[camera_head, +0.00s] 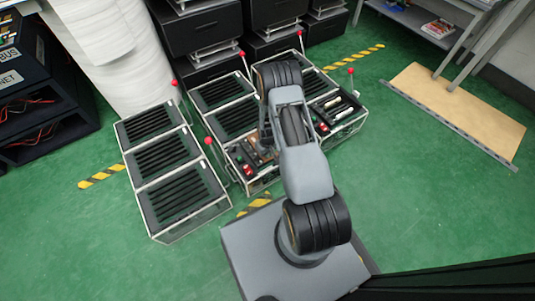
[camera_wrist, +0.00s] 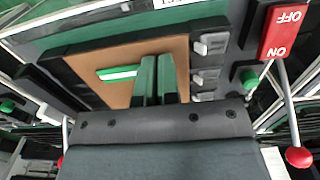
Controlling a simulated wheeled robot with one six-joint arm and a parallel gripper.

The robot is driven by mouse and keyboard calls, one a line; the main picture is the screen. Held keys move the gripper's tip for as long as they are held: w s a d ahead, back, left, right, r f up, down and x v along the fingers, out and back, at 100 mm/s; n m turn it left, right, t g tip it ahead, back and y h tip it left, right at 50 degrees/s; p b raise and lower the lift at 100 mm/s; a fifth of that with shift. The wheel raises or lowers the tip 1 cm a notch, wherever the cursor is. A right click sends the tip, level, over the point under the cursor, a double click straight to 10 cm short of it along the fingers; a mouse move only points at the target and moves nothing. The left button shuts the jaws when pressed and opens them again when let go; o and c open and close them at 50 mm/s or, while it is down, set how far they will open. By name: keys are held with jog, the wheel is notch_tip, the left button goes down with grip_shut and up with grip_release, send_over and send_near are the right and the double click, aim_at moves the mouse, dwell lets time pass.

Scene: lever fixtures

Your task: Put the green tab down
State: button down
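In the wrist view, a bright green tab (camera_wrist: 118,72) with a pale stripe lies across a brown panel (camera_wrist: 115,52) in a black frame. Its right end reaches the left finger of my gripper (camera_wrist: 158,62) in the picture; I cannot tell whether they touch. The two dark green fingers are close together over the panel, with nothing visible between them. In the head view, my arm hides the gripper and the tab, above the middle row of lever boxes (camera_head: 232,120).
Right of the panel are grey switches (camera_wrist: 208,44), a green knob (camera_wrist: 249,78), a red ON/OFF switch (camera_wrist: 283,32) and a red-knobbed lever (camera_wrist: 299,157). In the head view, another row of boxes (camera_head: 170,170) stands left. The green floor (camera_head: 420,190) is clear at right.

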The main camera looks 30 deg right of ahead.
jog(key=shift+f, duration=0.1)
jog(key=c, duration=1.8)
grip_release()
jog(key=shift+f, duration=0.1)
jog(key=o, duration=0.4)
jog(key=shift+o, duration=0.2)
